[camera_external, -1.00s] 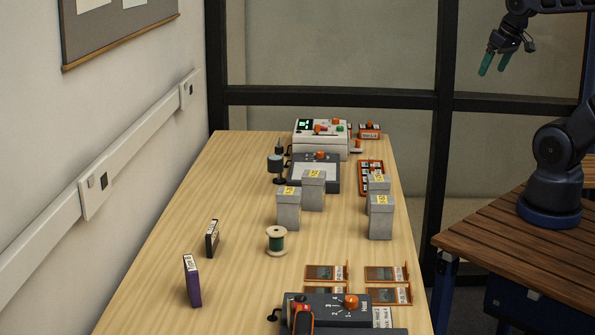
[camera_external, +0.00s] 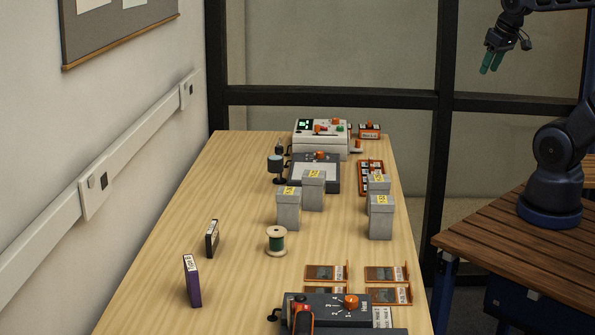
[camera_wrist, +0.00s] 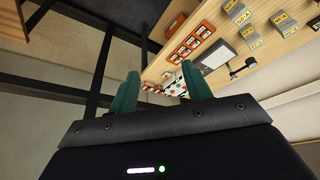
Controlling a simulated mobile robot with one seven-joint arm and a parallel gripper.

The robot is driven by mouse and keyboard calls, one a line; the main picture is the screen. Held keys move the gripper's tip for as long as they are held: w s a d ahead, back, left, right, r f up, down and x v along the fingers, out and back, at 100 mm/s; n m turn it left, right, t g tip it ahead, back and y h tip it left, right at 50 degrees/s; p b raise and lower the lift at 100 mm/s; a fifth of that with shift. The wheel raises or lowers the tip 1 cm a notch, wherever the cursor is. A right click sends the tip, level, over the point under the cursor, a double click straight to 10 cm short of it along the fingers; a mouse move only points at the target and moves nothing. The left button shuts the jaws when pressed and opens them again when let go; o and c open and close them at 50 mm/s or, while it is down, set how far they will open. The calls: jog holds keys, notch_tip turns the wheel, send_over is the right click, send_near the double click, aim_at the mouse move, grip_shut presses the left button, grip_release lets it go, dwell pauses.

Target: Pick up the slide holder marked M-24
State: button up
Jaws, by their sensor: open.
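Several orange-framed slide holders lie near the front of the table in the external view, including a back left one (camera_external: 322,272), a back right one (camera_external: 381,273), a front left one (camera_external: 323,293) and a front right one (camera_external: 384,294). Their markings are too small to read, so I cannot tell which is M-24. My gripper (camera_external: 491,62) has green fingers and hangs high in the air, right of the table and well apart from the holders. In the wrist view my gripper (camera_wrist: 160,88) is open with nothing between its fingers.
Grey boxes (camera_external: 313,190) with yellow labels stand mid-table. An orange rack (camera_external: 363,185), a light panel (camera_external: 325,178) and a white device (camera_external: 320,142) are behind. A dark control box (camera_external: 325,308) stands at the front. A green spool (camera_external: 276,240) and purple box (camera_external: 192,282) are left.

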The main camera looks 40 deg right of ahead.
jog(key=w+a+f+n+g+h, duration=0.15)
jog(key=w+a+f, duration=0.3)
jog(key=w, duration=0.55)
jog(key=w+a+f+n+g, duration=0.3)
jog(key=w+a+f, duration=0.15)
jog(key=w, duration=0.55)
jog(key=w+a+f+n+g+h, duration=0.1)
jog(key=w+a+f, duration=0.25)
jog(key=f, duration=0.25)
jog(key=w+a+f+n+g, duration=0.1)
jog(key=w+a+f+n, duration=0.15)
jog(key=a+f, duration=0.35)
jog(key=w+a+f+n+g+h, duration=0.1)
jog(key=w+a+f, duration=0.25)
jog(key=f, duration=0.35)
jog(key=x, duration=0.5)
jog(key=shift+w+d+f, duration=0.1)
jog(key=shift+d+f, duration=0.05)
jog(key=shift+d, duration=0.15)
jog(key=shift+a+x, duration=0.2)
jog(key=shift+x, duration=1.1)
jog(key=shift+a+x, duration=0.15)
jog(key=shift+x, duration=1.15)
jog(key=shift+f, duration=0.1)
jog(key=c, duration=1.1)
